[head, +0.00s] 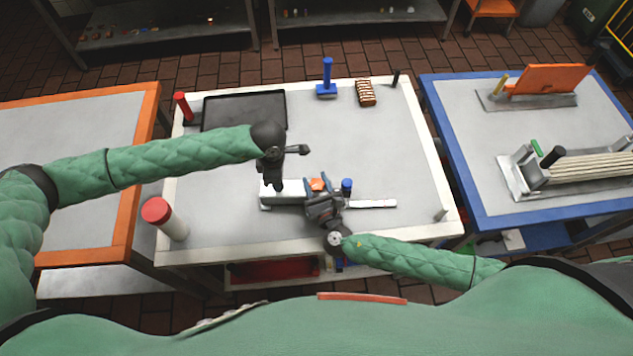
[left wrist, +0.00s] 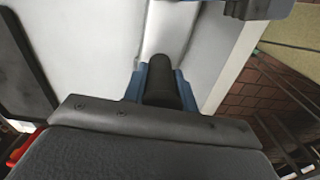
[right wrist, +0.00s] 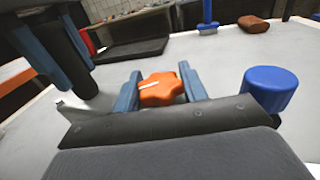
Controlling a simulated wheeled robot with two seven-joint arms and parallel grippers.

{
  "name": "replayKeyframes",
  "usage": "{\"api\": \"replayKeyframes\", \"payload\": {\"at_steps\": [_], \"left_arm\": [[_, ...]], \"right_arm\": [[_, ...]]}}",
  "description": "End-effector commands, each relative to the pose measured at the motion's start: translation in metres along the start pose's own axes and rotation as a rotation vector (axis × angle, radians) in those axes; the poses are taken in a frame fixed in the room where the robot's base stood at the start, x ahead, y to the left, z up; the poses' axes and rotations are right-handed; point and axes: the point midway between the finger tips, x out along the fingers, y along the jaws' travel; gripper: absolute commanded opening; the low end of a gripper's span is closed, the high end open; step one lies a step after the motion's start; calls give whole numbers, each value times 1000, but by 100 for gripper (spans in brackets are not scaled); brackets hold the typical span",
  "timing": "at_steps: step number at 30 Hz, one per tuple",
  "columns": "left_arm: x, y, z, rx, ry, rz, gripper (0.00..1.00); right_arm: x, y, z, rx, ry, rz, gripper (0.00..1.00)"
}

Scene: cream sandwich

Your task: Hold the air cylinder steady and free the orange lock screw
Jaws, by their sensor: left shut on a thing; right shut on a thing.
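The air cylinder (head: 287,200) is a long pale metal body lying near the table's front edge, with a thin rod reaching right. My left gripper (head: 272,180) is shut on a black upright grip (left wrist: 160,82) at the cylinder, which stands between its blue fingers in the left wrist view. The orange lock screw (right wrist: 160,88) is a lobed knob. My right gripper (right wrist: 158,90) is shut on it, with one blue finger on each side. In the head view the lock screw (head: 317,184) shows small between the right fingertips. The arms hide part of the cylinder.
A blue round knob (head: 347,185) stands just right of my right gripper. A black tray (head: 245,110), a blue-handled tool (head: 327,82) and a brown block (head: 365,93) lie at the back. A red-topped white cylinder (head: 163,216) stands front left. The table's right side is mostly clear.

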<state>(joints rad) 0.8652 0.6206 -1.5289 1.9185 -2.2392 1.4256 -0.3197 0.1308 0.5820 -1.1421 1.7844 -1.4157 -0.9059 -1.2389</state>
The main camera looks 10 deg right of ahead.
Motion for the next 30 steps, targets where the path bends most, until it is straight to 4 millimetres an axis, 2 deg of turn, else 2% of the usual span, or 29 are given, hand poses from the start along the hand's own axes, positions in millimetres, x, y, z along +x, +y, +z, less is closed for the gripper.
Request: {"api": "replayKeyframes", "payload": {"at_steps": [11,12,15,25,30], "left_arm": [[0,0,0,0,1,0,0],[0,0,0,0,1,0,0],[0,0,0,0,1,0,0],[0,0,0,0,1,0,0],[0,0,0,0,1,-1,0]], "right_arm": [[0,0,0,0,1,22,20],[0,0,0,0,1,22,44],[0,0,0,0,1,21,64],[-2,0,0,0,1,21,64],[-18,-1,-1,0,3,22,64]]}}
